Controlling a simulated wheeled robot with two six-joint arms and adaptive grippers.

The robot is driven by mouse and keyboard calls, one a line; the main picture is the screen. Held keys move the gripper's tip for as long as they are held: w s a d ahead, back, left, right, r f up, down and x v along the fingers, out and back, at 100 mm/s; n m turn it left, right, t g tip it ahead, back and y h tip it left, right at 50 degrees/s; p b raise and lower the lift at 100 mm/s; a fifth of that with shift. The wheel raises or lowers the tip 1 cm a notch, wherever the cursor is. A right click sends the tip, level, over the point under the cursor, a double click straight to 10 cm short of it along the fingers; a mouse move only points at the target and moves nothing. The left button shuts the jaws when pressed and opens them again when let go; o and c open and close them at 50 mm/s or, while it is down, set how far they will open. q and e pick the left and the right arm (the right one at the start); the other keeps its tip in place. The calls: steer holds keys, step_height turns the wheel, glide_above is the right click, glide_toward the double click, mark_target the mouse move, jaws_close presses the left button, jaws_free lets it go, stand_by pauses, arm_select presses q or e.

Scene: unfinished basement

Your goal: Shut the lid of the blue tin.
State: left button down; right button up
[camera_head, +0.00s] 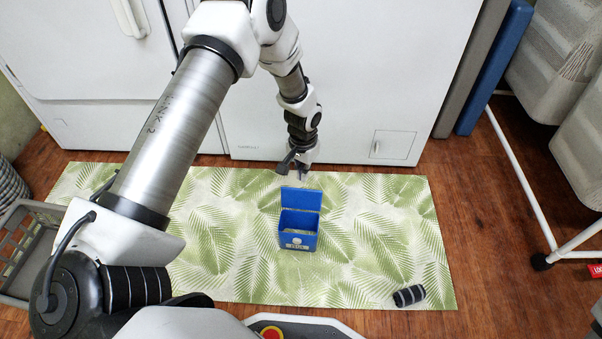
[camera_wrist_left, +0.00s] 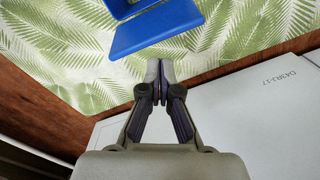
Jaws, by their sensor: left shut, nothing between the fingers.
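The blue tin (camera_head: 298,241) stands on the leaf-patterned mat, with a pale label on its front. Its lid (camera_head: 301,198) is open and stands up at the back of the tin. In the left wrist view the lid (camera_wrist_left: 155,28) shows as a blue panel at the top, with a bit of the tin beyond it. My left gripper (camera_head: 303,175) is behind the raised lid, on the side toward the white appliances. Its fingers (camera_wrist_left: 160,75) are shut and empty, apart from the lid in the wrist view. My right gripper is not in view.
The mat (camera_head: 215,275) lies on a wooden floor, mostly clear around the tin. A dark cylinder (camera_head: 409,296) lies at its right front. White appliances (camera_head: 350,80) stand close behind. A grey crate (camera_head: 22,245) is at the left, and a white rack leg (camera_head: 520,180) at the right.

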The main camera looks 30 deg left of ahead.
mark_target(302, 189)
arm_select(q)
steer(key=shift+f+b, duration=0.5)
steer(key=shift+f, duration=0.85)
steer(key=shift+s+d+r+p, duration=0.1)
steer(key=shift+s+d+p, duration=0.2)
steer(key=shift+s+p, duration=0.35)
steer(key=shift+s+d+r+p, duration=0.1)
steer(key=shift+s+d+p, duration=0.25)
steer(key=shift+p, duration=0.35)
steer(key=shift+s+d+r+p, duration=0.1)
steer(key=shift+s+d+p, duration=0.1)
steer(key=shift+s+p, duration=0.4)
steer(key=shift+s+d+p, duration=0.15)
steer(key=shift+s+p, duration=0.25)
steer(key=shift+p, duration=0.4)
steer(key=shift+s+d+f+p, duration=0.2)
steer(key=shift+s+p, duration=0.2)
steer(key=shift+p, duration=0.5)
steer(key=shift+s+d+f+p, duration=0.2)
steer(key=shift+s+p, duration=0.15)
steer(key=shift+p, duration=0.55)
steer(key=shift+s+d+f+p, duration=0.1)
steer(key=shift+s+d+p, duration=0.2)
steer(key=shift+p, duration=0.4)
steer(key=shift+s+a, duration=0.1)
